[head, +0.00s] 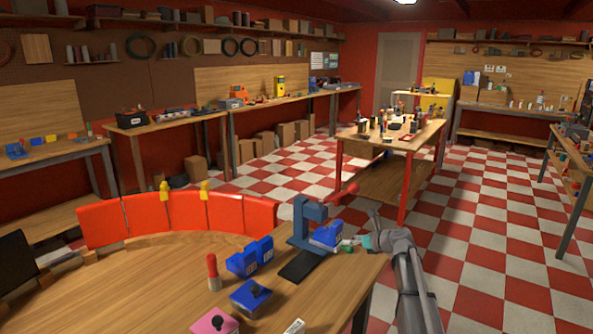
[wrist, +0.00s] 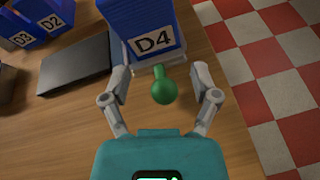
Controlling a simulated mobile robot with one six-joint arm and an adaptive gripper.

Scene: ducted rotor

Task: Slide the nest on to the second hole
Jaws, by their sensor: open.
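A blue block labelled D4 (wrist: 140,18), perhaps the nest, stands on a pale base at the press; it also shows in the head view (head: 328,232). A green round-ended knob (wrist: 164,88) sticks out from its near side. My gripper (wrist: 161,73) is open, with one finger on each side of the knob; the fingers look apart from it. In the head view my gripper (head: 362,243) is at the table's right edge, beside the knob (head: 347,249). The blue press (head: 299,222) with a red handle stands behind the block. I cannot make out any holes.
A dark flat plate (wrist: 72,66) lies left of the block. Blue bins D2 and D3 (head: 243,263) stand further left. A red-handled tool (head: 212,270), a blue knobbed box (head: 250,297) and a pink one (head: 214,322) are nearer. Checkered floor lies open at right.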

